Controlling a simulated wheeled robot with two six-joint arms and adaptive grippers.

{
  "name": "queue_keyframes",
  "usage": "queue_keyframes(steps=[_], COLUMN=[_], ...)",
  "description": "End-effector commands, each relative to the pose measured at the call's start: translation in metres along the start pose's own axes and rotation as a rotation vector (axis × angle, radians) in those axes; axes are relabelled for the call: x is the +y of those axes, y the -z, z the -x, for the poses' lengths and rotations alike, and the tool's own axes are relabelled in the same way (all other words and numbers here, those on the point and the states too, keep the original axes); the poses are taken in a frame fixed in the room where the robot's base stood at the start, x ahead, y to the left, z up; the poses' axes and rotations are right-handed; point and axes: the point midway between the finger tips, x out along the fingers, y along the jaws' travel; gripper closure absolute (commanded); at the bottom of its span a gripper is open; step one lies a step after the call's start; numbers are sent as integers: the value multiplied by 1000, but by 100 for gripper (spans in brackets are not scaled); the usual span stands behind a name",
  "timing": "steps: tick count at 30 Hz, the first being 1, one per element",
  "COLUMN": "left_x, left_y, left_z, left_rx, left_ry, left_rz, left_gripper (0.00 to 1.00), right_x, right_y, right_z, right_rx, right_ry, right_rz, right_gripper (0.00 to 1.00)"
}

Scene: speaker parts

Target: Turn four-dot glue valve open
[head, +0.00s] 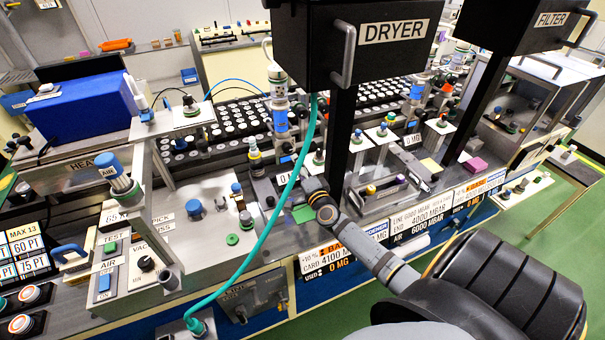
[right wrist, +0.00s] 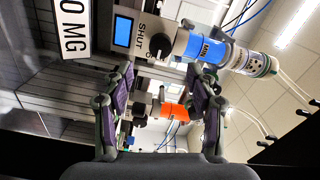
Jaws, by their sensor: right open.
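In the right wrist view a glue valve fills the upper middle: a light body with a black knob (right wrist: 158,46), a "SHUT" label beside it, a small blue screen (right wrist: 123,32) and a blue "MIN" band (right wrist: 205,50). A pale collar with dark marks (right wrist: 257,66) is at its right end; I cannot count dots on it. My right gripper (right wrist: 163,82) is open and empty, its two fingers either side of the knob in the picture; contact is not clear. In the head view the right gripper (head: 318,196) is low at the bench front, partly hidden by its own wrist. My left gripper is out of view.
A teal hose (head: 262,235) runs down left of my gripper. Similar valve stations (head: 415,105) stand farther right, and a "0 MG" plate (right wrist: 70,25) is close in the wrist view.

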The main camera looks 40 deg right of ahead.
Motion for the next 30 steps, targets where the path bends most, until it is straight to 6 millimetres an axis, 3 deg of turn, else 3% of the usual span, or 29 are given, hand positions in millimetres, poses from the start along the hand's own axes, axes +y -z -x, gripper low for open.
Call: queue_keyframes(steps=[3, 7, 25, 28, 30], left_x=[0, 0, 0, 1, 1], left_y=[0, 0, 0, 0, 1], left_z=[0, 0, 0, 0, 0], left_rx=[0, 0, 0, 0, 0], left_ry=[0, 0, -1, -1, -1], left_rz=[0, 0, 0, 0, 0], left_gripper=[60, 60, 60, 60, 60], right_x=[0, 0, -1, -10, -21], right_y=[0, 0, -3, -28, -67], right_z=[21, 33, 35, 42, 56], right_rx=[-2, -1, -9, -98, -236], right_ry=[-1, -1, 2, 17, 37], right_rz=[1, 1, 4, 56, 148], right_gripper=[42, 42, 42, 42, 42])
